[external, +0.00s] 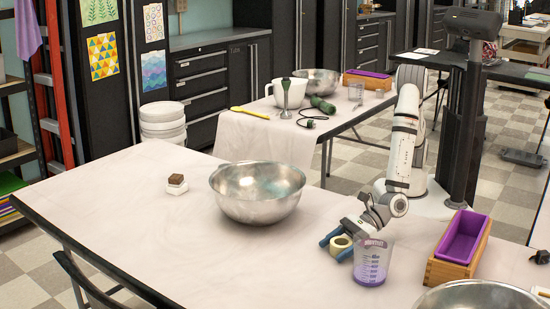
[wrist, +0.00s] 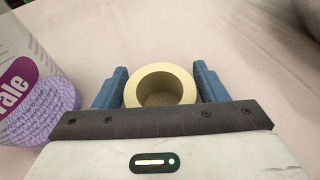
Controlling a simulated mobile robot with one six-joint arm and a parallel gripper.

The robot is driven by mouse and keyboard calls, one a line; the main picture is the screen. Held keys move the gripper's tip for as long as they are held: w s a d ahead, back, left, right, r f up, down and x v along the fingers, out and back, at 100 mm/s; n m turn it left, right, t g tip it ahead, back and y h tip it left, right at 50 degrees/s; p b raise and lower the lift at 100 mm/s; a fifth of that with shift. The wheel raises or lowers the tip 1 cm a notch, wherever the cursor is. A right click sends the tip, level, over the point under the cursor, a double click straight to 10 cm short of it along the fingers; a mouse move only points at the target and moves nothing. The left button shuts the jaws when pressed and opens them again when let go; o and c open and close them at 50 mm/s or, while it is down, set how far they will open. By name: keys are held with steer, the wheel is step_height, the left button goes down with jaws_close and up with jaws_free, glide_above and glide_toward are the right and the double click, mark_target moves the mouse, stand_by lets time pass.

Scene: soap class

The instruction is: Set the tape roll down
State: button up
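The tape roll (wrist: 160,72), cream-coloured with an open core, sits between the two blue fingers of my gripper (wrist: 160,88) in the wrist view. Both fingers lie against its sides, so my gripper looks shut on it. I cannot tell whether the roll touches the table. My gripper (external: 340,247) points down and to the left there.
A large steel bowl (external: 257,193) is to the left, with a small brown and white block stack (external: 176,185) beyond. A wooden box with purple lining (external: 459,248) stands right. The table's front left is clear.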

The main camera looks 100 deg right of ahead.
steer(key=shift+o, duration=1)
steer(key=shift+r, duration=0.15)
steer(key=shift+s+r, duration=0.15)
steer(key=shift+s, duration=0.15)
steer(key=p+v, duration=0.1)
steer(key=v, duration=1)
steer(key=shift+s+d, duration=0.2)
